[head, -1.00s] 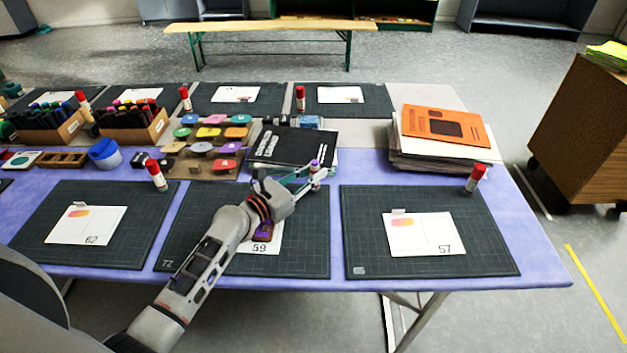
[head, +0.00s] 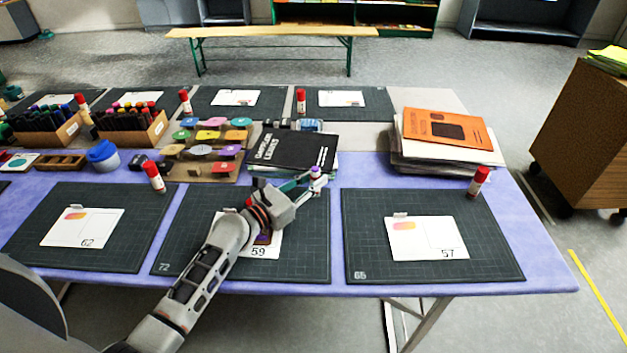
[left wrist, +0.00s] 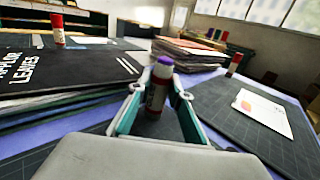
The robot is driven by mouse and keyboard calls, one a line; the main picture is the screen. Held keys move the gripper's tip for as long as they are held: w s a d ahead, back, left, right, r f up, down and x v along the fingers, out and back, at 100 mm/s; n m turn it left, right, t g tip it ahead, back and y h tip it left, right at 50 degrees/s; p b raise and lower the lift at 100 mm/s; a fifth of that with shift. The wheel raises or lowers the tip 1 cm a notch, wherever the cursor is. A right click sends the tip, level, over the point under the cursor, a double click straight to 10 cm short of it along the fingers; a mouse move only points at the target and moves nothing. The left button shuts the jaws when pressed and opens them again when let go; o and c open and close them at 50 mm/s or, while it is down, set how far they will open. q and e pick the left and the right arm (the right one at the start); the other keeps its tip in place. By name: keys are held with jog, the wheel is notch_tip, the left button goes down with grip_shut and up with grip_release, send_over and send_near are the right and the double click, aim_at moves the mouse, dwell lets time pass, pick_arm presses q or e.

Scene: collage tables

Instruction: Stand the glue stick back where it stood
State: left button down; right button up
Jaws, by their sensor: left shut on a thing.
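The glue stick (left wrist: 158,88) has a purple cap and a pale body with a dark red part. It stands roughly upright between the fingers of my left gripper (left wrist: 157,98), which is shut on it. In the head view the glue stick (head: 316,175) is at the back right corner of the middle cutting mat (head: 308,262). The fingers hide part of it, and I cannot tell whether its base touches the surface. My right gripper is not in view.
A black book (head: 295,149) on a stack lies just behind the gripper. A red-capped glue stick (head: 478,182) stands at the right mat's (head: 495,255) back corner, another (head: 154,177) at the left mat's. A paper stack (head: 445,160) with an orange cover lies back right.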

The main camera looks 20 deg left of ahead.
pick_arm(q)
jog(key=c, duration=1.9)
grip_release()
jog(key=shift+s+f, duration=0.15)
jog(key=shift+f, duration=0.55)
jog(key=shift+r+p, duration=0.35)
jog(key=shift+r, duration=0.05)
jog(key=shift+r+p, duration=0.4)
jog(key=shift+r, duration=0.05)
jog(key=b+v, duration=0.1)
jog(key=v, duration=1)
jog(key=shift+s+a+r, duration=0.2)
jog(key=shift+s+a, duration=0.1)
jog(key=shift+s, duration=0.05)
